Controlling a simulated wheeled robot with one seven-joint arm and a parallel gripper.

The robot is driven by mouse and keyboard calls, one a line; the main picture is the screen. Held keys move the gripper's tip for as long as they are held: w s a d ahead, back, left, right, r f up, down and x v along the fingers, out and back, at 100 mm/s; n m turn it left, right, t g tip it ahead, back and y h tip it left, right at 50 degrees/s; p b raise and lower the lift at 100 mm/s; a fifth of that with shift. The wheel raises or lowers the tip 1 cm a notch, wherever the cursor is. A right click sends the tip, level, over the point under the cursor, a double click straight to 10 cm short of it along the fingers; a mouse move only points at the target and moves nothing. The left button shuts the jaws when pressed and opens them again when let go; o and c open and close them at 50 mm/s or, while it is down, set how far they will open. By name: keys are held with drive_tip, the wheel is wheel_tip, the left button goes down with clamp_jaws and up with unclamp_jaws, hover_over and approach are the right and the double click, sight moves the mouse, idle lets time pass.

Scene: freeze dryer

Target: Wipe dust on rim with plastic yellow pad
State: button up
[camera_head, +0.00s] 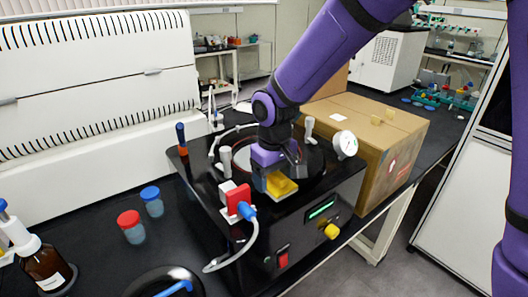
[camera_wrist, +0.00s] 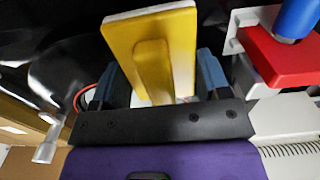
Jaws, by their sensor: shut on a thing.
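The yellow pad (camera_head: 282,187) is a flat yellow block with a pale underside and a raised handle. My gripper (camera_head: 275,182) is shut on the pad and holds it over the top front of the black freeze dryer (camera_head: 318,185). In the wrist view the pad (camera_wrist: 180,45) shows large, its handle between the two blue-grey fingers of my gripper (camera_wrist: 160,75). The round rim (camera_head: 238,160) on top of the dryer lies behind and left of my gripper and is partly hidden by it. I cannot make out dust, nor whether the pad touches the surface.
A red valve block (camera_head: 238,199) with a blue knob and hose stands close left of the pad. A pressure gauge (camera_head: 345,144) and a cardboard box (camera_head: 385,150) are to the right. Capped jars (camera_head: 132,228) and a brown bottle (camera_head: 47,268) stand on the left bench.

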drive_tip(key=shift+s+a+r, duration=0.15)
drive_tip(key=shift+a, duration=0.15)
wheel_tip(320, 180, up, 3)
drive_tip(key=shift+d+f, duration=0.15)
drive_tip(key=shift+r, duration=2.65)
